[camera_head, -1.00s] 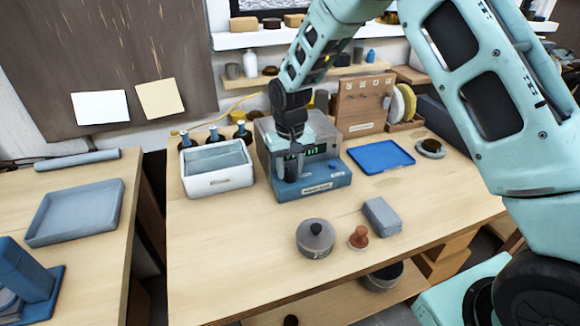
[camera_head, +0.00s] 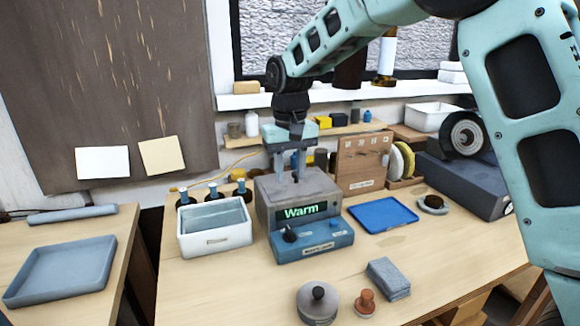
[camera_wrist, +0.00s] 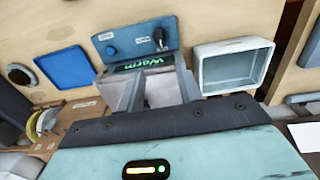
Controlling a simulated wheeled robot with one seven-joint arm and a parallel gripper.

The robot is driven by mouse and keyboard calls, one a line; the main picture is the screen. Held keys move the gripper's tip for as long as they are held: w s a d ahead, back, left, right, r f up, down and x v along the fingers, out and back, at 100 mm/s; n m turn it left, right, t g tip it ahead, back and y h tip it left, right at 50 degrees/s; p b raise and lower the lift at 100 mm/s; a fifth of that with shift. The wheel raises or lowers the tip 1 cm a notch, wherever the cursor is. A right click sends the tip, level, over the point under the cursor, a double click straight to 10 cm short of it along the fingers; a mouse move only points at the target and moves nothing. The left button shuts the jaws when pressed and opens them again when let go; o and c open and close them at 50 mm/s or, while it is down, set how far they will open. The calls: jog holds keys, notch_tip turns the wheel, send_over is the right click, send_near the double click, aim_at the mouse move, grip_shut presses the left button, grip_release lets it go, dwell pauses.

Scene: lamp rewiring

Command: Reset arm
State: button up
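My gripper (camera_head: 290,166) hangs pointing down above the grey box-shaped station (camera_head: 296,193) with the blue front panel. The station's display reads "Warm", and a dark knob (camera_head: 290,234) sits on its front. In the wrist view my gripper's two fingers (camera_wrist: 152,92) are spread apart with nothing between them. The station's blue panel (camera_wrist: 134,42) lies beyond the fingers there. Whether the fingertips touch the station's top cannot be told.
A white bin (camera_head: 214,241) stands left of the station, with several bottles behind it. A blue tray (camera_head: 383,214) lies to the right. A round lidded tin (camera_head: 317,304), an orange-brown knobbed piece (camera_head: 366,303) and a grey block (camera_head: 389,279) stand in front. A shelf (camera_head: 330,133) runs behind.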

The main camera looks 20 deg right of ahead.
jog(key=shift+r, duration=0.75)
jog(key=s+a+f+n, duration=0.1)
jog(key=s+a, duration=0.2)
jog(key=s, duration=0.3)
jog(key=s+a+n+y, duration=0.1)
jog(key=s+a+n, duration=0.15)
jog(key=s, duration=0.35)
jog(key=s+a+f+n, duration=0.1)
jog(key=s+a, duration=0.2)
jog(key=s, duration=0.3)
jog(key=s+f+n, duration=0.1)
jog(key=s+f, duration=0.1)
jog(key=s, duration=0.6)
jog(key=s+d+f+n, duration=0.1)
jog(key=s+f+n, duration=0.1)
jog(key=s, duration=0.5)
jog(key=shift+s+d, duration=0.3)
jog(key=shift+s, duration=0.1)
